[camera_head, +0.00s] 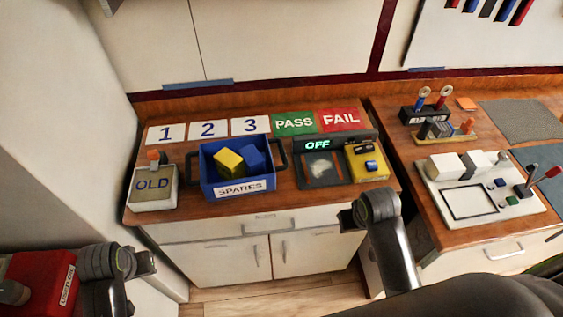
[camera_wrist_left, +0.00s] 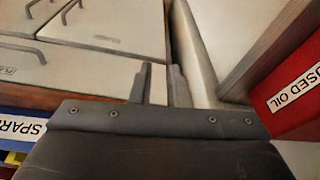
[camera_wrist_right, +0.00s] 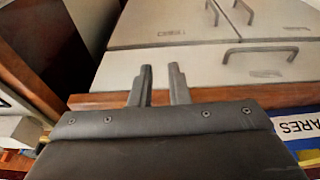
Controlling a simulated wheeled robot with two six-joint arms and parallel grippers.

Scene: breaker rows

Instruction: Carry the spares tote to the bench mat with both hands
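The blue spares tote (camera_head: 239,171) stands on the left wooden counter, labelled SPARES, with a dark handle at each side. A yellow block (camera_head: 229,162) and a blue block (camera_head: 252,157) lie inside it. A grey mat (camera_head: 519,119) lies on the right bench, and a blue-grey mat (camera_head: 552,178) is partly visible at the right edge; I cannot tell which is the bench mat. My left gripper (camera_head: 148,263) is open and empty, below and left of the tote. My right gripper (camera_head: 349,219) is open and empty, below and right of it. Neither touches the tote.
An OLD bin (camera_head: 153,188) stands left of the tote. An OFF display unit (camera_head: 320,165) and a yellow meter (camera_head: 368,163) stand right of it. Number cards and PASS and FAIL cards lie behind. A white panel device (camera_head: 480,188) occupies the right bench. A red USED OIL container (camera_head: 40,280) is lower left.

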